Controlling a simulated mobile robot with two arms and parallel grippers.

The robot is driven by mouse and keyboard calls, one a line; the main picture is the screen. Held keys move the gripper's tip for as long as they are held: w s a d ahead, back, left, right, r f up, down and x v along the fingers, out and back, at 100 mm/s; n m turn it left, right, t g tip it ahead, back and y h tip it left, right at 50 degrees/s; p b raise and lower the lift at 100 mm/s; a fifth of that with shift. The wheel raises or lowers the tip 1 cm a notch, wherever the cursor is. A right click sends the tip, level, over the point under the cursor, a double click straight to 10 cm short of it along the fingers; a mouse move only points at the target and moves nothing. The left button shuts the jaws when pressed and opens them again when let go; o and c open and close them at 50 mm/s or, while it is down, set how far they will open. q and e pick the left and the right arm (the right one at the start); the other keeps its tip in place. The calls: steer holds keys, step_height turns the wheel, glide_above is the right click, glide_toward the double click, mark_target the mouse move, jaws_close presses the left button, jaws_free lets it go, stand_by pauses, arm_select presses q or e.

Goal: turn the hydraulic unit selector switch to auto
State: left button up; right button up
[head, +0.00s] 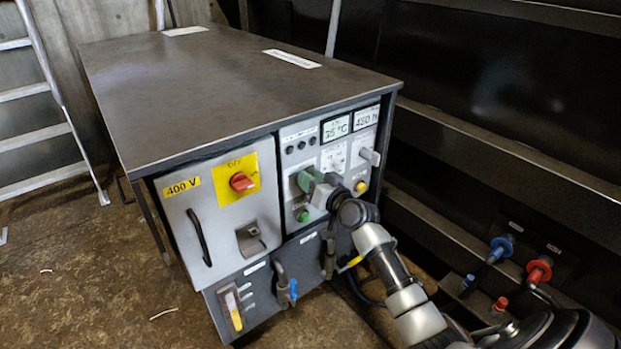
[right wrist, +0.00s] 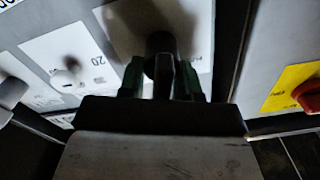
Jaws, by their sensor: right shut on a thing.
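The hydraulic unit's control panel (head: 287,163) is on the front of the grey metal cabinet. My right gripper (head: 308,182) reaches it from the lower right, with its green fingers at the panel. In the right wrist view, my right gripper (right wrist: 161,78) is shut on a dark selector switch (right wrist: 160,45), with one green finger on each side of it. The switch stands on a pale plate. The gripper and shadow hide much of the plate's lettering, so I cannot tell the switch's position. My left gripper is not in view.
A red rotary switch on a yellow plate (head: 252,167) is left of the gripper. A green button (head: 303,215) is just below, and a yellow button (head: 361,186) is to the right. Displays (head: 335,128) sit above. Hoses and a blue-handled valve (head: 293,290) are below.

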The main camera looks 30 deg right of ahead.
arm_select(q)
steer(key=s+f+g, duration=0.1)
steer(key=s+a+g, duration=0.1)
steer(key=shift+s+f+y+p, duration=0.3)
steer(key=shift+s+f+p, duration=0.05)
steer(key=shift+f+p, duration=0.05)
arm_select(e)
steer(key=m, duration=0.5)
steer(key=shift+d+f, duration=0.2)
steer(key=shift+d, duration=0.1)
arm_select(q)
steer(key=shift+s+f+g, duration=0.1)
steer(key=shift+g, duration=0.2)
arm_select(e)
steer(key=o, duration=0.6)
steer(key=shift+c, duration=0.2)
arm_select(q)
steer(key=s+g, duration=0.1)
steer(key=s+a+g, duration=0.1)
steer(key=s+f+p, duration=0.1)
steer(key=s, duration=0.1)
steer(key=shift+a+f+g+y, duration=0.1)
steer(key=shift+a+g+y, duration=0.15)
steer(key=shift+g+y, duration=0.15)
arm_select(e)
steer(key=s, duration=1)
steer(key=shift+s+d, duration=0.4)
steer(key=shift+d, duration=0.05)
